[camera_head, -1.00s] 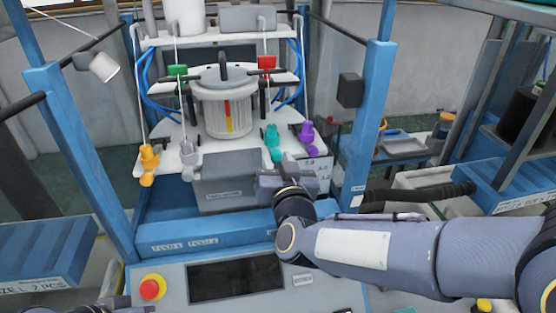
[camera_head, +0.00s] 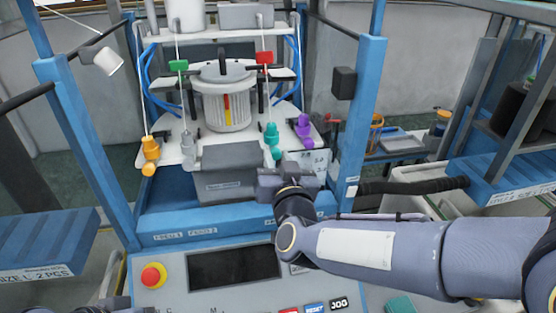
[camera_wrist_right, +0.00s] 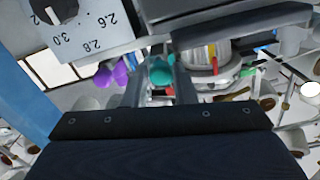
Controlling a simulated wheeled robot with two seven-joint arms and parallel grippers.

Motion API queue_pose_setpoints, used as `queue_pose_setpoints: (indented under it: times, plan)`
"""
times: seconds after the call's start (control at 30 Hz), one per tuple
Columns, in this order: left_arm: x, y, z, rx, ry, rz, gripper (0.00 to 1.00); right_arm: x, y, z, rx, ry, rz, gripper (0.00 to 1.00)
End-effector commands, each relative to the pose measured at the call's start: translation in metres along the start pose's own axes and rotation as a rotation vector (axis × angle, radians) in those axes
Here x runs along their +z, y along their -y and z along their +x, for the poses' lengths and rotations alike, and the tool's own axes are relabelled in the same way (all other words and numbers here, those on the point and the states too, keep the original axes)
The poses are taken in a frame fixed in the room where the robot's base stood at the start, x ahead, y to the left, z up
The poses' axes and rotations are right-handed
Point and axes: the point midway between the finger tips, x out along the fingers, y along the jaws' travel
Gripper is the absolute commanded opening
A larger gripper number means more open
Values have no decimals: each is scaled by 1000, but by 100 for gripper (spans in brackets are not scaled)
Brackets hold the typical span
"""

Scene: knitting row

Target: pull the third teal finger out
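The teal finger (camera_head: 271,136) hangs at the front edge of the white machine plate, third from the left between a grey finger (camera_head: 187,142) and a purple finger (camera_head: 304,127). An orange finger (camera_head: 150,152) is at far left. My right gripper (camera_head: 284,172) is just below and in front of the teal finger. In the right wrist view the two fingers of this gripper (camera_wrist_right: 158,88) stand apart, with the teal finger (camera_wrist_right: 161,70) showing between their tips; contact cannot be told. Only a dark piece of my left arm shows at the bottom left; its gripper's state is unclear.
A grey box (camera_head: 222,170) sits left of my right gripper, below the plate. A blue beam (camera_head: 175,238) and a control panel with a red button (camera_head: 153,276) lie in front. A blue post (camera_head: 362,120) stands at right.

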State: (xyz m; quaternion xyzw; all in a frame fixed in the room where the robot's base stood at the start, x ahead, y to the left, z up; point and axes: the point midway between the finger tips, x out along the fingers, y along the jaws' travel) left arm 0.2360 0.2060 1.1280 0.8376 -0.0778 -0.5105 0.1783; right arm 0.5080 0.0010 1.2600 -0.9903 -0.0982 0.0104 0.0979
Motion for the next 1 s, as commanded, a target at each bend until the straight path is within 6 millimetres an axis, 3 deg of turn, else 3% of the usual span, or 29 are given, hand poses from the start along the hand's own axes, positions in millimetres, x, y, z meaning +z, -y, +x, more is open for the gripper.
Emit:
queue_pose_setpoints:
  times: [0.03, 0.13, 0.47, 0.8, 1.0]
  plan:
    - [0, 0, 0, 0, 0, 0, 44, 1, 0, 0, 1, 3, -1, 31]
    - [0, 0, 0, 0, 0, 0, 44, 1, 0, 0, 1, 2, -1, 44]
    - [1, 0, 1, 0, 0, 0, 44, 0, 0, -3, 1, 0, 0, 44]
    - [4, 4, 8, 0, 0, 0, 44, 1, 0, -56, -2, 0, 2, 44]
    - [5, 4, 9, 0, 0, 0, 44, 1, -1, -76, 1, 0, 0, 44]
